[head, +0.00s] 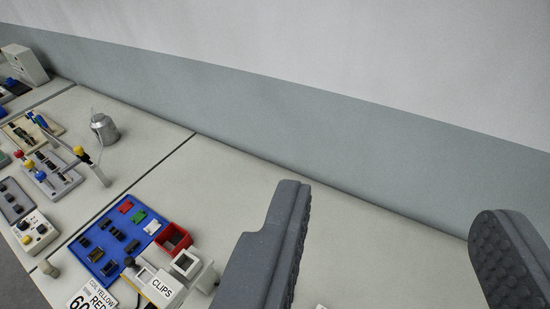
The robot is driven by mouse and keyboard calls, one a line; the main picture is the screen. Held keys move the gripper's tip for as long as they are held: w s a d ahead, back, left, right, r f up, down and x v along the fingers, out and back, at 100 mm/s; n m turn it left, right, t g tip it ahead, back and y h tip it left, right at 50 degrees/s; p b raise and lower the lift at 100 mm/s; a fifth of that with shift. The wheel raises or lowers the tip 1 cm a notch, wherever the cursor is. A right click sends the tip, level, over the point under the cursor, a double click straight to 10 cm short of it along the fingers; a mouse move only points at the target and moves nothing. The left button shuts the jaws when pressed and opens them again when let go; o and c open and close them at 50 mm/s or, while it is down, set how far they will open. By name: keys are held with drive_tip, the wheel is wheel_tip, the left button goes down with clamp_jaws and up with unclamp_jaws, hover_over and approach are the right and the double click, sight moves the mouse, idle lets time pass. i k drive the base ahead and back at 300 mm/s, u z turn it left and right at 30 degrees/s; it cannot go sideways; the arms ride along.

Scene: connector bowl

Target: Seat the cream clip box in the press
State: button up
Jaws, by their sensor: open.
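A cream box labelled CLIPS (162,288) stands on the bench at the lower left, near the bottom edge of the head view. Its top has square openings. My gripper (393,235) is open and empty, its two dark grey fingers wide apart at the lower right. The left finger is to the right of the cream box and apart from it in the picture. I cannot tell for sure which thing is the press; a lever fixture (88,158) with a yellow and black knob stands farther left.
A blue tray (93,240) with small coloured blocks lies beside a red box (173,238). A printed card (90,299) lies at the bottom left. A grey can (104,130) and a white box with knobs (35,231) stand farther left. A wall (300,110) bounds the bench; bare bench lies between my fingers.

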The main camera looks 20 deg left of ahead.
sight(190, 278)
drive_tip(key=u, duration=0.45)
drive_tip(key=k, duration=1)
drive_tip(key=u, duration=0.45)
